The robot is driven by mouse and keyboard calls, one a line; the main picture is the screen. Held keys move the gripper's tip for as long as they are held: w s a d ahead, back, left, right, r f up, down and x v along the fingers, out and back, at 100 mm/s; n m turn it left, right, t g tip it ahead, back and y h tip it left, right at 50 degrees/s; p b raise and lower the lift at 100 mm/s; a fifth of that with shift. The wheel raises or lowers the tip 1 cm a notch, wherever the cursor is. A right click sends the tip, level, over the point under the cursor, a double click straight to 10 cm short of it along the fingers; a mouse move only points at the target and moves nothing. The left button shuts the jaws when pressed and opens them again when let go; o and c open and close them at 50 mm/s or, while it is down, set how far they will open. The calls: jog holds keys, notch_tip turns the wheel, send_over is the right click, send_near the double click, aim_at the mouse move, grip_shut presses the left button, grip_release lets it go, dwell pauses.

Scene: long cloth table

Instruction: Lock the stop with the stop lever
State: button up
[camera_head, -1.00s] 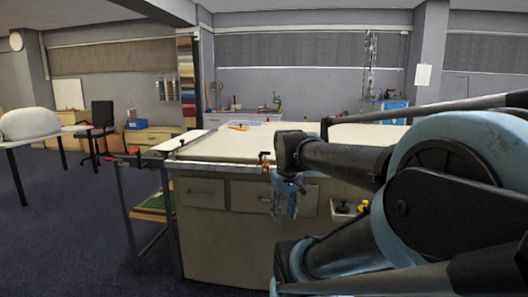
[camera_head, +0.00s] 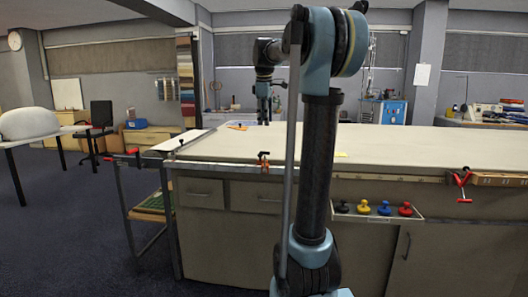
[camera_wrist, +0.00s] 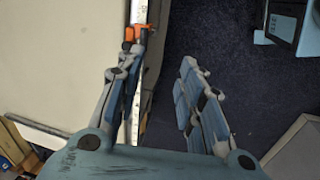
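The stop (camera_head: 263,160), small and orange-red with dark parts, sits on the metal rail along the table's front edge in the head view. An orange stop with a dark part (camera_wrist: 133,36) also shows on the rail in the wrist view, close to the left fingertip. I cannot tell whether its lever is locked. My gripper (camera_head: 263,107) hangs pointing down, above the table in the head view. In the wrist view my gripper (camera_wrist: 162,58) is open and empty, its fingers spread over the table edge and floor.
The cloth table (camera_head: 390,141) is mostly clear. Another red part (camera_head: 133,152) is at the rail's left end. A red clamp (camera_head: 461,184) is on the right front. A tray (camera_head: 378,214) of colored knobs sticks out from the front. Dark floor (camera_head: 60,235) is free at left.

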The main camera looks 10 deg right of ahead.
jog(key=shift+n, duration=0.6)
jog(key=w+f, duration=0.2)
jog(key=f, duration=0.3)
jog(key=w+f, duration=0.2)
jog(key=f, duration=0.3)
jog(key=w+d+f, duration=0.1)
jog(key=w+f, duration=0.1)
jog(key=f, duration=0.3)
jog(key=shift+w+f, duration=0.25)
jog(key=shift+f, duration=0.05)
jog(key=shift+c, duration=0.4)
grip_shut()
